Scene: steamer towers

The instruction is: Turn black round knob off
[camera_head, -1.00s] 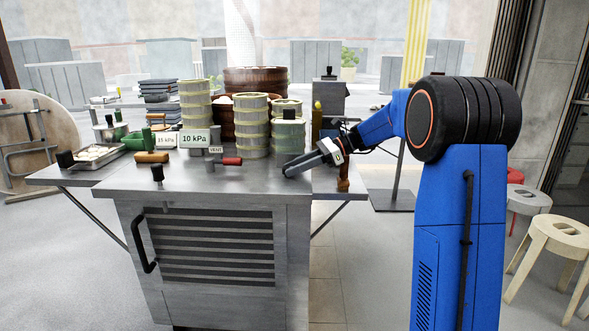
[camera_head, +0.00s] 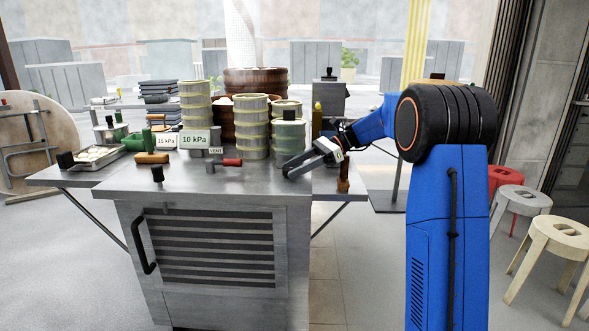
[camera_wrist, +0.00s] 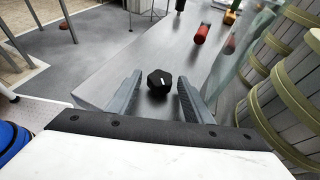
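The black knob (camera_wrist: 160,81) has a lobed rim and a white mark on top. It sits on the steel counter in the wrist view, between and slightly beyond the fingertips of my gripper (camera_wrist: 158,84). The fingers are open on either side of it, with a visible gap, and hold nothing. In the head view my gripper (camera_head: 287,168) is low over the right front of the counter (camera_head: 225,184). I cannot make out the knob there; the gripper seems to hide it.
Bamboo steamer stacks (camera_head: 255,128) stand just behind my gripper; they fill the right of the wrist view. Stools (camera_head: 556,246) stand at right.

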